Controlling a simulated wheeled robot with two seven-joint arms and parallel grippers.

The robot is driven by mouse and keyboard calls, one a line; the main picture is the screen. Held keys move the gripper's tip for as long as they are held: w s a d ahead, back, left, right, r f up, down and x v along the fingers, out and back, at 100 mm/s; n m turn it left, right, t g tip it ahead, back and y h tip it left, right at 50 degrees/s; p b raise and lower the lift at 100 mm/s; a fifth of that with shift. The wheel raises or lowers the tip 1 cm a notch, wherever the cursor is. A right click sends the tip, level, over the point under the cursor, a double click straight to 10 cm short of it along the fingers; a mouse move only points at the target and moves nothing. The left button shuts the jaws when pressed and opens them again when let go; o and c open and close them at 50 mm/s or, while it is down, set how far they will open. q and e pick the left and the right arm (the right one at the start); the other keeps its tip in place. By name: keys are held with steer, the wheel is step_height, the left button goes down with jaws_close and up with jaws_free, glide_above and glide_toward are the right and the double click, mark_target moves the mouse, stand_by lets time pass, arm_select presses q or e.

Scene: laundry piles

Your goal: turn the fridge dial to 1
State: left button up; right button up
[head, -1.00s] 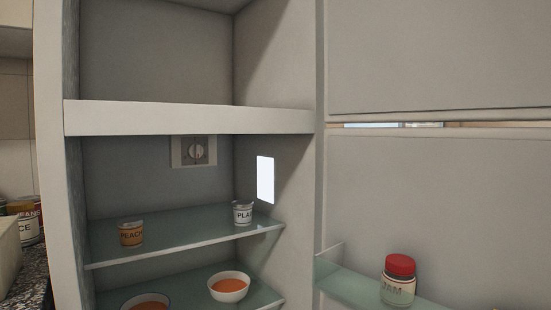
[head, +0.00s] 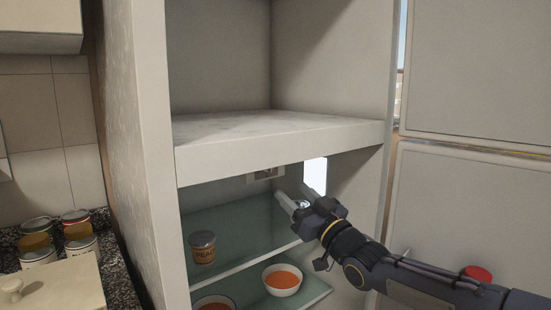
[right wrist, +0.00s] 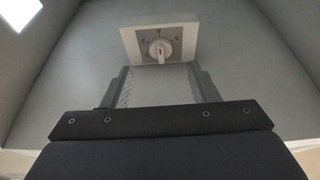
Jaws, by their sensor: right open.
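The fridge dial (right wrist: 160,51) is a round white knob with a red mark, on a pale square plate (right wrist: 135,41) on the fridge's back wall. The red mark points roughly upward in the right wrist view; the characters around it are too small to read surely. In the head view the plate (head: 265,174) is partly hidden under the thick divider. My right gripper (head: 289,200) reaches into the lower compartment, in front of and below the dial. In the right wrist view the open jaws (right wrist: 158,80) are empty, with the dial just beyond them. My left gripper is not in view.
A peach can (head: 203,248) stands on the glass shelf (head: 235,225). Bowls of orange food (head: 282,280) sit on the shelf below. The divider (head: 290,150) is just above my arm. A red-lidded jar (head: 477,273) is behind my forearm. Cans (head: 38,257) stand on the left counter.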

steer(key=x, duration=0.5)
steer(key=p+x, duration=0.1)
steer(key=x, duration=0.2)
steer(key=shift+r, duration=0.35)
steer(key=c, duration=1)
steer(key=shift+o, duration=0.2)
steer(key=n+y+p, duration=0.1)
steer(key=n, duration=0.1)
steer(key=n+g+p, duration=0.1)
steer(key=p, duration=0.1)
steer(key=n+g+y+p, duration=0.1)
steer(key=n+p, duration=0.1)
steer(key=shift+w+d+r+n+y, duration=0.1)
steer(key=shift+d+r+n+y, duration=0.1)
steer(key=shift+r+n+y, duration=0.15)
steer(key=shift+d+f+n+g+y+p, duration=0.1)
steer(key=shift+n+g+y+p, duration=0.15)
steer(key=shift+n+g+p, duration=0.5)
steer(key=shift+f+n+g+y+p, duration=0.1)
steer(key=shift+n+g+y+p, duration=0.15)
steer(key=shift+n+p, duration=0.85)
steer(key=shift+n+b, duration=0.3)
steer(key=shift+n, duration=0.1)
